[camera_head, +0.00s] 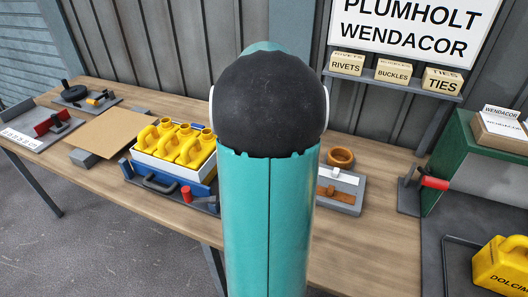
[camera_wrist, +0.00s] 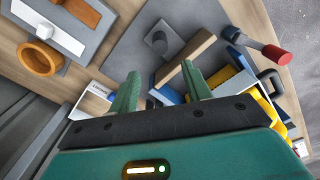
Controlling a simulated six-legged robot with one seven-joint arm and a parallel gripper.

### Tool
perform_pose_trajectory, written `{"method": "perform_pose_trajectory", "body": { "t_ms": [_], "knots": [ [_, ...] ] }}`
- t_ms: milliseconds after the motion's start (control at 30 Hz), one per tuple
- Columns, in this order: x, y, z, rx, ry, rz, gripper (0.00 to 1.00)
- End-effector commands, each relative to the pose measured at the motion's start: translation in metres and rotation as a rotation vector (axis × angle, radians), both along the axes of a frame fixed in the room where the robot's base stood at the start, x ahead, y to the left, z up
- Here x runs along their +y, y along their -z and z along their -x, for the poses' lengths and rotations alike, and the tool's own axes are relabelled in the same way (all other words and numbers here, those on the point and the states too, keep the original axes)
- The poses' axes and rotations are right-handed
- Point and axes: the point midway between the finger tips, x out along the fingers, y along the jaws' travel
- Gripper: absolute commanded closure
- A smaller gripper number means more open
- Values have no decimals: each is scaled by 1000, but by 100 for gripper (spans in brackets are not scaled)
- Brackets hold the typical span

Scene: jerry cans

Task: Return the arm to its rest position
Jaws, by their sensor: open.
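My gripper (camera_wrist: 161,85) shows in the wrist view with its two green fingers spread apart and nothing seen held between them. In the head view my teal arm stands upright in the middle and hides part of the bench; the gripper itself does not show there. Several yellow jerry cans (camera_head: 172,146) stand in a white and blue crate (camera_head: 142,163) left of my arm. A part of the yellow cans (camera_wrist: 262,104) shows at the right of the wrist view. Another yellow can (camera_head: 502,268) stands at the lower right of the head view.
The wooden bench (camera_head: 345,238) runs across the view. A grey tray (camera_head: 345,203) and an orange ring (camera_head: 341,157) lie right of my arm. A red-handled clamp (camera_head: 433,183) stands beside the green cabinet (camera_head: 455,150). A brown board (camera_head: 112,133) lies left of the crate.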

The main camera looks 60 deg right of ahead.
Motion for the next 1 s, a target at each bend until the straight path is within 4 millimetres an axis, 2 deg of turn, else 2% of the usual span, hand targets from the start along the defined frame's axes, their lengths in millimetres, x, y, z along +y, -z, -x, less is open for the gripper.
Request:
{"method": "perform_pose_trajectory", "body": {
  "t_ms": [467, 567, 667, 767, 900, 1000],
  "knots": [
    [0, 0, -1, 0, -1, 1, 51],
    [9, -4, -8, -5, -12, 11, 51],
    [31, -16, -25, -19, -41, 33, 51],
    [67, -31, -48, -40, -82, 64, 51],
    [124, -51, -73, -84, -141, 106, 51],
    [165, -63, -85, -120, -184, 130, 51]
  ]
}}
